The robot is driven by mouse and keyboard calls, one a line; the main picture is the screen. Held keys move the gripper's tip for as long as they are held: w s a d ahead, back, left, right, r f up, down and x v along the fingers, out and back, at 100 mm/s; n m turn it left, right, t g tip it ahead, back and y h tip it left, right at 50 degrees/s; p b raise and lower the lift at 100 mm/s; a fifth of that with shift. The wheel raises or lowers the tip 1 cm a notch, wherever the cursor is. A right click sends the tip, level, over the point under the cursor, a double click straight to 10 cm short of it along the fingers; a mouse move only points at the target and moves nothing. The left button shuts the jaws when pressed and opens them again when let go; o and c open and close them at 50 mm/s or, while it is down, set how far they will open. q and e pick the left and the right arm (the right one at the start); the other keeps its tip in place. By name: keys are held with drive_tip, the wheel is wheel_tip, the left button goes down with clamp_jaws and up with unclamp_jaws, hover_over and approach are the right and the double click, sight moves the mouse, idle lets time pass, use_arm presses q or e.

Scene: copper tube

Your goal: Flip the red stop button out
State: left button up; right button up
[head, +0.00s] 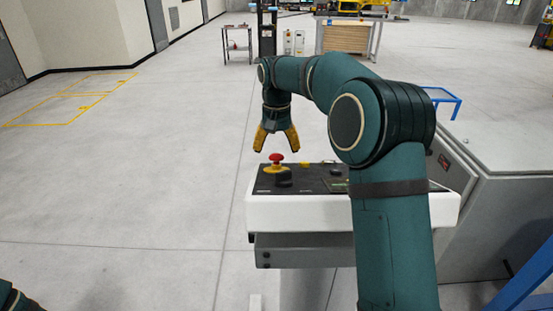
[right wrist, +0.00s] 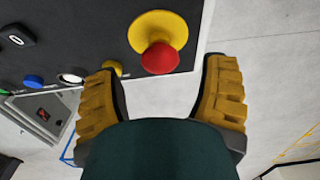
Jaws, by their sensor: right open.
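The red stop button (head: 276,158) stands on a yellow collar at the left end of a dark control panel (head: 309,177) with a white housing. My right gripper (head: 277,151) hangs above it, pointing down, with its yellow fingers apart and nothing between them. In the right wrist view the red button (right wrist: 160,58) and its yellow collar (right wrist: 157,30) show ahead of the open fingers (right wrist: 162,85), apart from them. At the lower left edge of the head view only a bit of my left arm shows; its gripper is out of view.
A black switch (right wrist: 16,38), a blue button (right wrist: 33,81), a white button (right wrist: 70,76) and a yellow button (right wrist: 112,67) share the panel. A grey cabinet (head: 500,200) stands to the right. The floor left of the panel is clear.

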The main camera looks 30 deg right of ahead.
sight(277, 154)
drive_tip(key=shift+f, duration=1.55)
clamp_jaws()
